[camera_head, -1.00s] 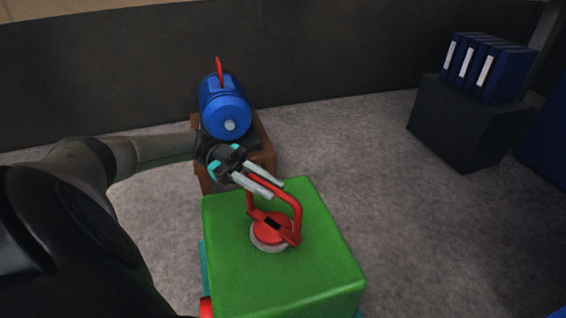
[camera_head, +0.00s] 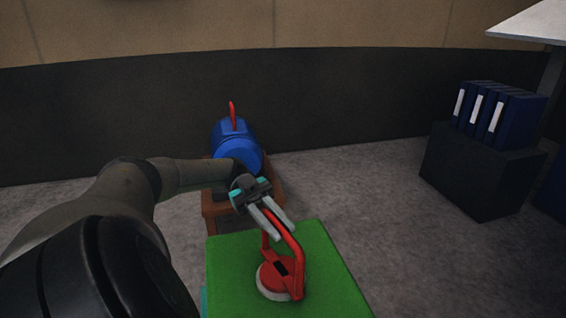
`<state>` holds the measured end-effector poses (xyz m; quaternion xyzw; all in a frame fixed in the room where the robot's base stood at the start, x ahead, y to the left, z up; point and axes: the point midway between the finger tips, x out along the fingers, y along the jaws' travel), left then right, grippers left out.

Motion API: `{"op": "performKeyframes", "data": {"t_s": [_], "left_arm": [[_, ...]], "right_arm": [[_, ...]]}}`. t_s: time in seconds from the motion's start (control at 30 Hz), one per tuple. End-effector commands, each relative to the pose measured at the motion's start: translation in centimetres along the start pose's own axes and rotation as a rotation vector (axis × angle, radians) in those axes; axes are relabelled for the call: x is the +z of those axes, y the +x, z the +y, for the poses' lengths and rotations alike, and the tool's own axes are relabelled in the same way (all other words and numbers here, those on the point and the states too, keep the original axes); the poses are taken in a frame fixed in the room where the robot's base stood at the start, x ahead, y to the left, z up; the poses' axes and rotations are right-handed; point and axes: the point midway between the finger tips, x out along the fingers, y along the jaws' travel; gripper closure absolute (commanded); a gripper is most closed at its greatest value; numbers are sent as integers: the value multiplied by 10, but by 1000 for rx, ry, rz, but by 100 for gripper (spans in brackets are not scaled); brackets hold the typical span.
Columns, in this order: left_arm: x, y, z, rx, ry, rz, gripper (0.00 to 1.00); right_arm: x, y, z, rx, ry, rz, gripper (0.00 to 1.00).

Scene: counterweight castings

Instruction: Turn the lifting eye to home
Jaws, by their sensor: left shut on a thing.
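The red lifting eye (camera_head: 299,262) stands upright as a bail on a red round base (camera_head: 275,279) with a pale ring under it. It sits on top of the green casting (camera_head: 335,290), whose lower part is cut off by the bottom of the view. My left gripper (camera_head: 280,226) reaches in from the upper left. Its grey fingers are shut on the lifting eye at the top bar. A dark mark shows on the red base. My right gripper is not in view.
A blue cylindrical casting (camera_head: 236,148) with a red eye on top rests on a brown wooden stand (camera_head: 212,206) behind. A dark box (camera_head: 470,172) carries blue binders (camera_head: 512,118) at the right. Grey floor between is clear.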

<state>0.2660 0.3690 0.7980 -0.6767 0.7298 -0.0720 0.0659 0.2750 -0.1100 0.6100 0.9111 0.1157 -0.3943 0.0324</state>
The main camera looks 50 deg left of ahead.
Motion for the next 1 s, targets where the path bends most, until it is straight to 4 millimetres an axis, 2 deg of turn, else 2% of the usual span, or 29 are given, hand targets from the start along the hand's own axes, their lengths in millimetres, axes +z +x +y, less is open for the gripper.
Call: {"op": "performKeyframes", "data": {"t_s": [0.5,0.53,0.77,1.0], "left_arm": [[-4,-1,0,4,13,8,100],[-4,-1,0,4,13,8,77],[-2,-1,1,4,6,5,52],[-1,-1,1,4,2,3,50]], "right_arm": [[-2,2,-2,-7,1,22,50],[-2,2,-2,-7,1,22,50],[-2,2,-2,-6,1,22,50],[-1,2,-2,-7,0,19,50]]}}
